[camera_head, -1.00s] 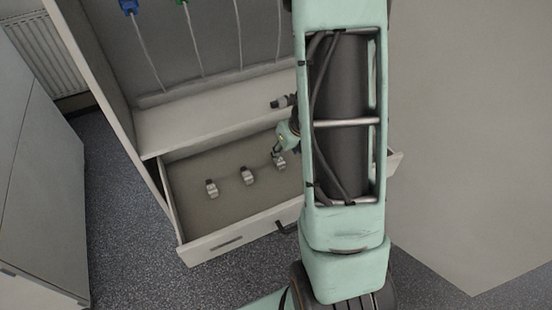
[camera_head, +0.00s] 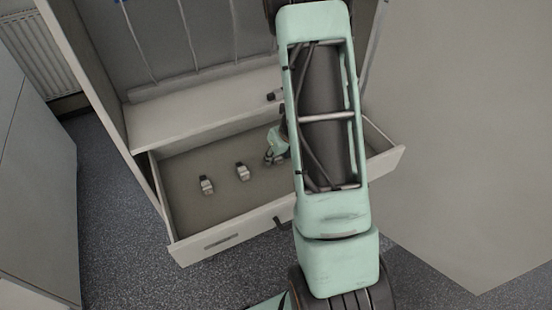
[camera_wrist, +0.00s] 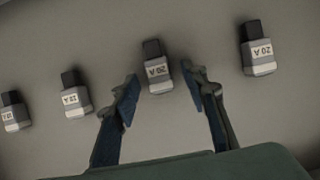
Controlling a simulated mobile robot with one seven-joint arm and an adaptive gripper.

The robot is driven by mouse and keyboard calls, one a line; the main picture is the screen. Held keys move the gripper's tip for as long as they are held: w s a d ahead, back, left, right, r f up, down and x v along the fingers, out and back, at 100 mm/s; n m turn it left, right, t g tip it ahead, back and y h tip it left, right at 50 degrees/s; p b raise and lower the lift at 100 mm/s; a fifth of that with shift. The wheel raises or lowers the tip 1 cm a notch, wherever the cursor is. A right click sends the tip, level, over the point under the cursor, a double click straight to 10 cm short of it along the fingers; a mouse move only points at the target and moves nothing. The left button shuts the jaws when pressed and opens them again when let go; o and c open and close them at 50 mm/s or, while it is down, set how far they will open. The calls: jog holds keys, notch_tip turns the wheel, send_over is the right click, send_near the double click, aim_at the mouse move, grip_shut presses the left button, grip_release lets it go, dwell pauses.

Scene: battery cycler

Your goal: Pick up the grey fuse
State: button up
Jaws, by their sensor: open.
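Several fuses lie in a row in the open drawer, each with a grey body, a dark end and a white label. In the wrist view, my gripper (camera_wrist: 161,82) is open, with one blue-padded finger on each side of a fuse (camera_wrist: 155,70) labelled 20 A. I see a gap on both sides and no contact. Another fuse (camera_wrist: 260,50) marked 20 A lies to the right. Two more, a fuse (camera_wrist: 76,97) and a fuse (camera_wrist: 14,112), lie to the left. The head view shows two fuses (camera_head: 242,171) (camera_head: 206,185); my gripper (camera_head: 274,152) and arm hide the others.
The drawer (camera_head: 222,240) is pulled out of a pale cabinet below a shelf (camera_head: 200,113). Its front and side walls stand around the fuses. Cables hang above the shelf. The drawer floor left of the fuses is bare.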

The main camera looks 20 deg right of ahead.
aim_at(278, 158)
grip_shut()
jog(key=shift+r, duration=0.15)
jog(key=shift+r+p, duration=0.4)
jog(key=shift+r, duration=0.05)
notch_tip(278, 158, up, 2)
jog(key=shift+r+p, duration=0.15)
jog(key=shift+p, duration=0.6)
jog(key=s+r+p, duration=0.2)
jog(key=s+r, duration=0.7)
jog(key=s, duration=0.5)
jog(key=shift+d+r, duration=0.25)
jog(key=shift+r, duration=0.05)
